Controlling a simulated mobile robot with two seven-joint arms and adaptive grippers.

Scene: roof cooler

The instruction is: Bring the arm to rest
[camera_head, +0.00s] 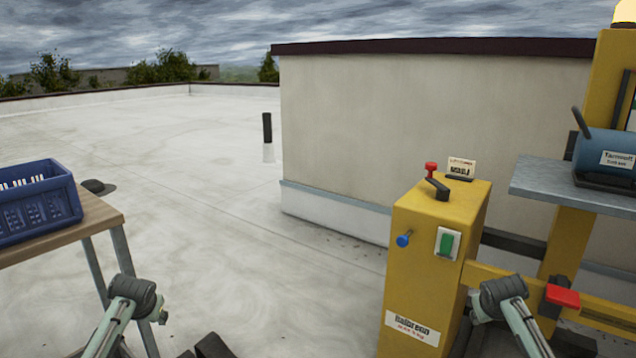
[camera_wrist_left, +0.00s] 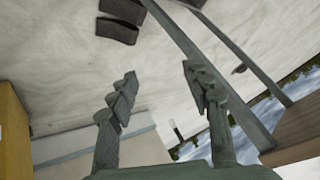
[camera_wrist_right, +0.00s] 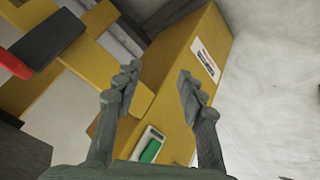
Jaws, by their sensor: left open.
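My left gripper (camera_wrist_left: 158,88) shows in the left wrist view with its two fingers apart and nothing between them. Pale roof floor lies behind it, with a table leg beside it. My right gripper (camera_wrist_right: 158,80) shows in the right wrist view, fingers also apart and empty, with the yellow cabinet (camera_wrist_right: 165,95) behind them. I cannot tell the distance to the cabinet. In the head view, parts of my left arm (camera_head: 118,318) and right arm (camera_head: 517,315) show at the bottom, left and right; I cannot make out either gripper's fingers there.
A wooden table (camera_head: 97,218) with a blue crate (camera_head: 40,215) stands left. Right, the yellow cabinet (camera_head: 425,250) carries a red-topped lever (camera_head: 436,183) and green switch (camera_head: 447,243). A grey shelf (camera_head: 545,186) holds a blue cylinder (camera_head: 600,150). Open roof floor (camera_head: 270,265) lies between.

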